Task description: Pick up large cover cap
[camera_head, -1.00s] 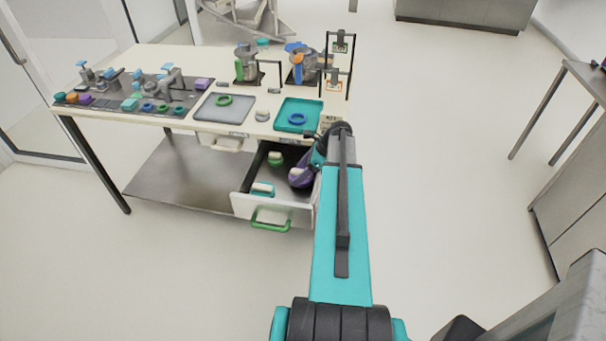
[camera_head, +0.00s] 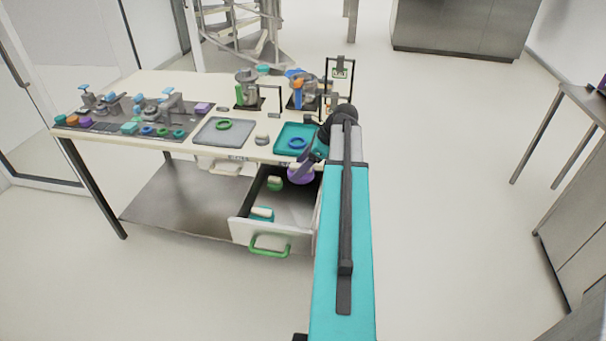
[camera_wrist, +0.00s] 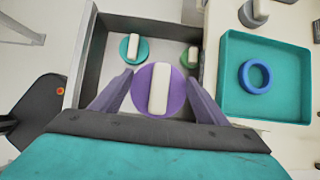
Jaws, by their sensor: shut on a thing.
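The large cover cap (camera_wrist: 173,98) is a purple disc with a pale bar handle on top. In the wrist view it sits between the two purple fingers of my gripper (camera_wrist: 158,92), which is shut on it. In the head view the purple cap (camera_head: 301,174) is at the back right of the open drawer, and my gripper (camera_head: 304,163) is partly hidden by my arm. The cap appears raised above the drawer floor. Two smaller caps lie in the drawer: a teal one (camera_head: 262,214) near the front and a green one (camera_head: 275,184) further back.
The open drawer (camera_head: 270,236) has a green handle. Above it on the table stand a teal tray (camera_head: 283,139) with a blue ring (camera_head: 298,142) and a grey tray (camera_head: 225,138) with a green ring (camera_head: 223,124). Fixtures fill the table's left and back.

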